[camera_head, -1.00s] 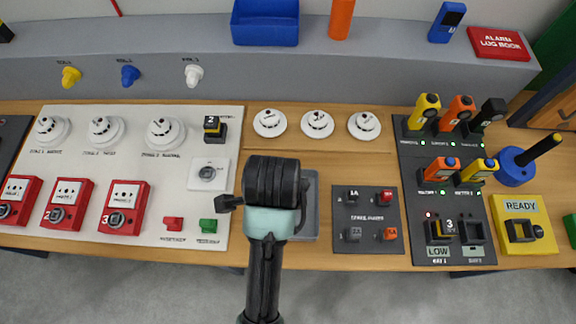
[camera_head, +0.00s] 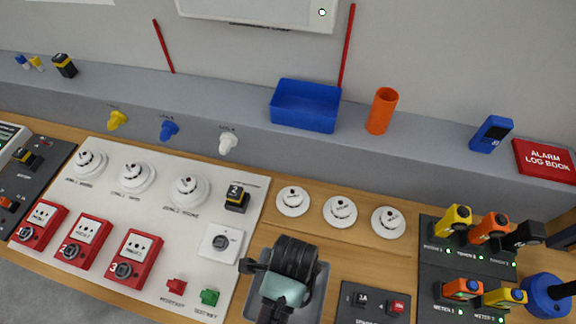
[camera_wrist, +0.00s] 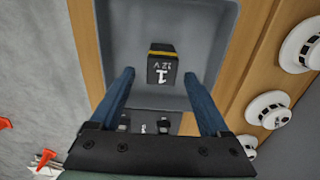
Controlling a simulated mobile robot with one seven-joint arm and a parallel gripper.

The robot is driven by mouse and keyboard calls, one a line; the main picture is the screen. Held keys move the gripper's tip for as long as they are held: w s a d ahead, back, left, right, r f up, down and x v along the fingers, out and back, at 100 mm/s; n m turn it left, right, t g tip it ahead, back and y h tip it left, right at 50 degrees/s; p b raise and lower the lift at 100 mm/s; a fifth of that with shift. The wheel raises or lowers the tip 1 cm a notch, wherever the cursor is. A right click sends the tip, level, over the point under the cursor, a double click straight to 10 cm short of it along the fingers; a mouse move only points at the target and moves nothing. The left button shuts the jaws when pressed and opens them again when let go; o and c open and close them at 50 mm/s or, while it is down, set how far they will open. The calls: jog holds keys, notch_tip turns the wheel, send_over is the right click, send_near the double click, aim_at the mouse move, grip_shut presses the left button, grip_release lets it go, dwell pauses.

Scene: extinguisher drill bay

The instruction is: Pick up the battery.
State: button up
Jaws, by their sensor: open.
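A dark battery (camera_wrist: 162,66) with a yellow band and the marking "1 12V" lies in a grey tray (camera_wrist: 207,12) in the wrist view. My gripper (camera_wrist: 160,74) is open, with one blue finger on each side of the battery as seen, and nothing is held. The battery appears beyond the fingertips; I cannot tell the exact gap. In the head view my gripper (camera_head: 287,268) is over the grey tray (camera_head: 322,287) and hides the battery. Another battery (camera_head: 236,198) stands on the white panel, and one more (camera_head: 64,65) is on the ledge.
White detectors (camera_head: 340,211) stand right of the panel. Red call boxes (camera_head: 133,257) are at the left. A blue bin (camera_head: 305,106) and an orange cylinder (camera_head: 382,110) stand on the ledge. A dark panel (camera_head: 432,268) with meters is at the right.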

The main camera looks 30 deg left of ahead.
jog(key=f, duration=0.2)
jog(key=a+f, duration=0.1)
jog(key=f, duration=0.1)
jog(key=shift+f+p, duration=0.4)
jog(key=shift+s, duration=0.1)
grip_shut()
